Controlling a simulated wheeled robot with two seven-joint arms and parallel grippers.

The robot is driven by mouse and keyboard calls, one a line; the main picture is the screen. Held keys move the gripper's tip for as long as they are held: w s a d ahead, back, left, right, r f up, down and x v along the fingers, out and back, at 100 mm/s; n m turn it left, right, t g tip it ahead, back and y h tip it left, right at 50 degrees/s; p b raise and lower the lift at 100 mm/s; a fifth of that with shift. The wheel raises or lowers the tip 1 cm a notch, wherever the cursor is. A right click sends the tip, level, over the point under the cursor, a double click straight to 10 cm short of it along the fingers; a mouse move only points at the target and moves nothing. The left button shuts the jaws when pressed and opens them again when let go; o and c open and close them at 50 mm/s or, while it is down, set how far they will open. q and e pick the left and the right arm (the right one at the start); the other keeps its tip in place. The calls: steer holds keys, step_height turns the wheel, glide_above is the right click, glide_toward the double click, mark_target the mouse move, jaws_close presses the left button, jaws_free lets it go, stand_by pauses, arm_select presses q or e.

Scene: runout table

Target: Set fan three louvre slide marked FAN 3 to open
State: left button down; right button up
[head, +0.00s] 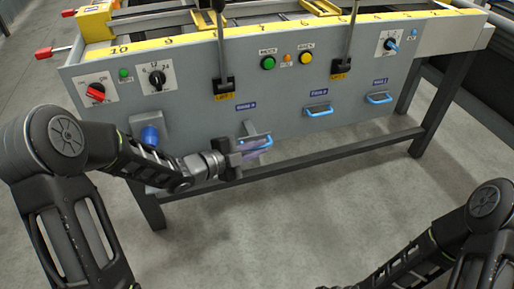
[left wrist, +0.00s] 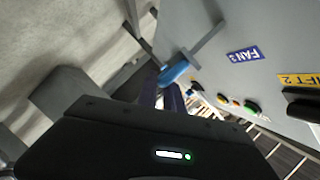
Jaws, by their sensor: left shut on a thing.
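The FAN 3 label (left wrist: 245,54) is a blue plate on the grey panel, readable in the left wrist view; in the head view its plate (head: 246,106) is small. Below it is the FAN 3 slide's blue handle (head: 264,141), which also shows in the left wrist view (left wrist: 176,71). My left gripper (head: 252,147) is at this handle, shut on it; its fingers (left wrist: 162,95) hide part of the handle. The slide's exact position along its travel is hard to tell. My right arm enters at lower right, with its gripper out of view.
Two more blue handles, one in the middle (head: 318,111) and one at right (head: 379,98), sit on the same panel. Above are a red knob (head: 96,92), push buttons and two upright levers. A table leg (head: 150,208) and low crossbar (head: 330,148) stand below.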

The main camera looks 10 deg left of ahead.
arm_select(q)
steer(key=c, duration=1.5)
jaws_free()
steer(key=p+v, duration=0.2)
steer(key=v, duration=0.5)
steer(key=shift+s+a+p, duration=0.25)
steer(key=shift+s+p, duration=0.05)
steer(key=shift+p, duration=0.05)
